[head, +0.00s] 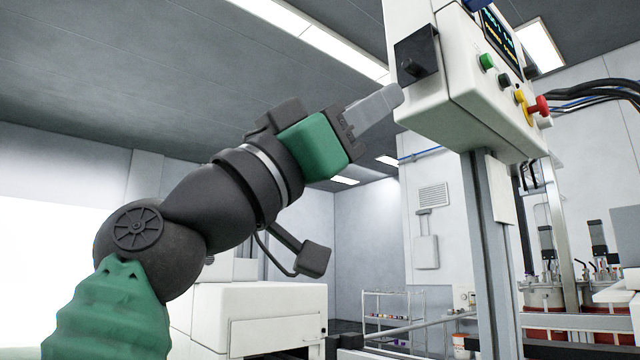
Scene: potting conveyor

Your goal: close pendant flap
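The pendant (460,105) is a white control box on a grey post, at the upper right of the head view. A dark square flap (422,50) with a small black knob (411,68) is on its left side. I cannot tell from this angle how far the flap stands off the box. My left gripper (398,96) has grey fingers that look together and hold nothing visible. Its tips are just below the flap, close to the pendant's lower left edge. Contact cannot be told. My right gripper is not in view.
The pendant's front carries a screen (502,42), a green button (487,62), a black button (505,82), a yellow button (521,98) and a red knob (540,106). Dark cables (600,92) run off to the right. A white machine (262,312) stands at lower left.

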